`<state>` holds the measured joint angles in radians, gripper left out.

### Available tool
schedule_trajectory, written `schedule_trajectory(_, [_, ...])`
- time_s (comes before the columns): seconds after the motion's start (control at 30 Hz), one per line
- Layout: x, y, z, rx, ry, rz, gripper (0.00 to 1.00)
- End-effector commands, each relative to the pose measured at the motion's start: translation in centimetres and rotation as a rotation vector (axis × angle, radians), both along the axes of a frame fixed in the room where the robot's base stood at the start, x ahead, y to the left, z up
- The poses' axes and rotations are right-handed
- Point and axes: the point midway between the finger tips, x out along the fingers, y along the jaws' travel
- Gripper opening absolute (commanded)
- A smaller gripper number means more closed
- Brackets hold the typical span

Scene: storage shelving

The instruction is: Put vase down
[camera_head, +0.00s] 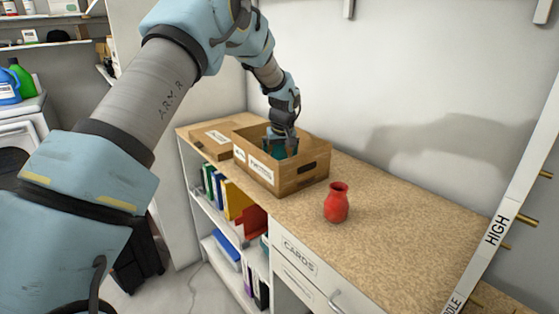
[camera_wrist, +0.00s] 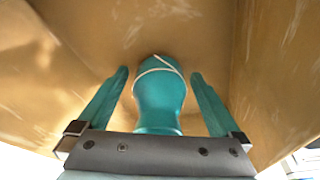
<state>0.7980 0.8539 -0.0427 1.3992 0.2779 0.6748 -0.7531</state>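A teal vase (camera_wrist: 160,100) with a thin white band near its far end is in the wrist view, between the two fingers of my gripper (camera_wrist: 160,84). A gap shows on each side, so the fingers look open around it and not touching. A red vase (camera_head: 336,203) stands upright on the counter, right of the box.
The box stands on a speckled countertop (camera_head: 400,220), with a closed cardboard box (camera_head: 211,136) left of it. The counter is clear to the right of the red vase. Shelves with books and a drawer (camera_head: 300,256) are below. A post marked HIGH (camera_head: 497,229) with pegs stands right.

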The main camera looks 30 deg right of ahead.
Motion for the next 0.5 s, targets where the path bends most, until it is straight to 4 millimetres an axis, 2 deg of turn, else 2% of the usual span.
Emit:
schedule_trajectory(0.3, [-0.1,0.0,0.9,-0.002,-0.001,-0.001,1.00])
schedule_trajectory(0.5, [-1.0,0.2,4.3,-0.005,-0.005,0.000,1.00])
